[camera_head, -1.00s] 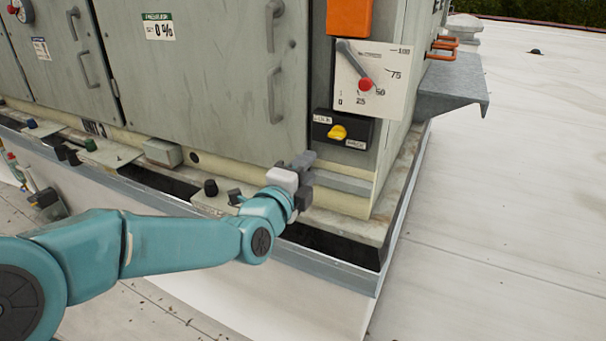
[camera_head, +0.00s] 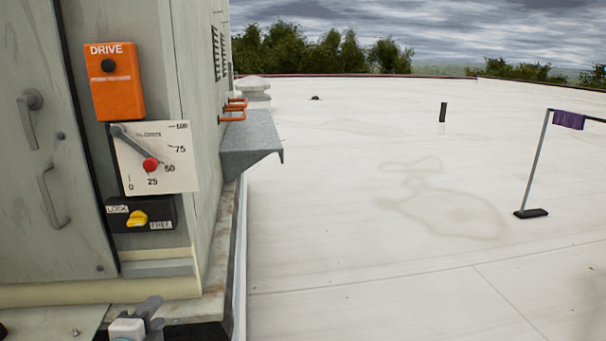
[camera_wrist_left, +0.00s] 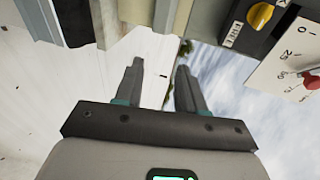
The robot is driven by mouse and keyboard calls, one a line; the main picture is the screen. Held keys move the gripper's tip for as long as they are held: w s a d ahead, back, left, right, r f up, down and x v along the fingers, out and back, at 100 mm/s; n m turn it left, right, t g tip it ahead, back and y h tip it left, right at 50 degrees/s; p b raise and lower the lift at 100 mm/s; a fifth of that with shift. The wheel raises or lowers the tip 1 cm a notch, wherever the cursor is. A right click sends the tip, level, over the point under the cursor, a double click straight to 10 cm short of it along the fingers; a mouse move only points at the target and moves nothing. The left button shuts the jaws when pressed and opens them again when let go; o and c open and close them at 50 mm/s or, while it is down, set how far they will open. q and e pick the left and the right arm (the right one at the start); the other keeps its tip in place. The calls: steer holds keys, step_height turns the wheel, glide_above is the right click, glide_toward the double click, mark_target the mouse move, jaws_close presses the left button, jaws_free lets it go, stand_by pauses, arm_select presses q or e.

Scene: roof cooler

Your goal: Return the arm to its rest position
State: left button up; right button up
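My left gripper (camera_head: 151,314) shows at the bottom left of the head view, low in front of the cooler's corner and below the yellow lock switch (camera_head: 137,218). Most of its arm is out of the picture. In the left wrist view the gripper (camera_wrist_left: 160,68) has its two grey fingers apart with nothing between them. The switch also shows at the top of that view (camera_wrist_left: 260,16). My right gripper is in neither view.
The grey cooler cabinet (camera_head: 35,190) fills the left, with an orange drive box (camera_head: 117,85) and a dial plate (camera_head: 178,165) with a red knob. A metal ledge (camera_head: 252,142) juts out at its side. Open white roof lies right, with a thin stand (camera_head: 533,165).

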arm_select(q)
steer(key=s+d+f+g+h, duration=0.15)
steer(key=d+f+g, duration=0.35)
steer(key=f, duration=0.9)
steer(key=s+d+f+n+g+h, duration=0.2)
steer(key=s+d+f+n+g, duration=0.15)
steer(key=s+d+f, duration=0.5)
steer(key=s+d+f+n+g+h, duration=0.2)
steer(key=s+d+f+n+g, duration=0.3)
steer(key=f, duration=0.7)
steer(key=s+d+f+n+g, duration=0.1)
steer(key=s+d+f+n, duration=0.1)
steer(key=s+n, duration=0.7)
step_height(320, 180, up, 14)
steer(key=n+p, duration=0.1)
steer(key=p, duration=1.3)
steer(key=shift+s+a, duration=0.15)
steer(key=shift+a, duration=0.05)
steer(key=shift+r, duration=0.1)
